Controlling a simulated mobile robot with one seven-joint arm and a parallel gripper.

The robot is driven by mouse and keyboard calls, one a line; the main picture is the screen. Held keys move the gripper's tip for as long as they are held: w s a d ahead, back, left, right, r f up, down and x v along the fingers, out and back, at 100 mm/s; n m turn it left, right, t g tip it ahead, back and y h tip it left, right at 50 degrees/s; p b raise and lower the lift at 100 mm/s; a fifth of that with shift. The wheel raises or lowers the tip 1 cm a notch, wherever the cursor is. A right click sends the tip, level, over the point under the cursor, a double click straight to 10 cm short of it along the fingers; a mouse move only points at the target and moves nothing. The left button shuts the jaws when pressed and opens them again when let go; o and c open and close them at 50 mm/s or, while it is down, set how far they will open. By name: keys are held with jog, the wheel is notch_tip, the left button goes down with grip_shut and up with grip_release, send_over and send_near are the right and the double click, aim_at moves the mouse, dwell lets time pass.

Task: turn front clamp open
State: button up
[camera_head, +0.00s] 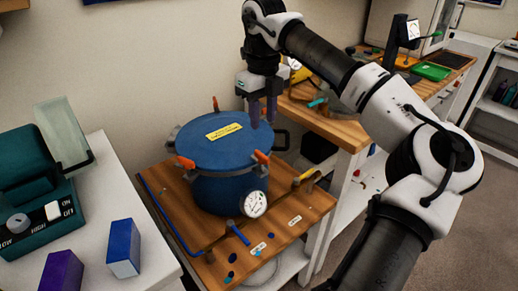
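A blue pressure pot (228,190) with a blue lid (212,139) stands on a wooden board. Orange-handled clamps sit around its rim: a left clamp (185,162), a right clamp (262,157) and a back clamp (215,103). The left and right ones are nearest the camera; I cannot tell which one is the front clamp, or whether each is turned open. My gripper (263,120) hangs above the lid's right edge, fingers pointing down. Its fingers are apart with nothing between them. It appears clear of the clamps.
A round gauge (254,204) is on the pot's near side. A blue-handled valve (238,233) and a yellow-handled valve (304,180) are on the board (190,225). A teal machine (35,195) and two boxes stand left. A wooden bench (340,128) is behind right.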

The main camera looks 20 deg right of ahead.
aim_at(262, 154)
notch_tip(262, 154, down, 10)
jog(key=shift+a+f+p, duration=0.1)
jog(key=shift+f+p, duration=0.05)
jog(key=shift+p, duration=0.4)
grip_shut()
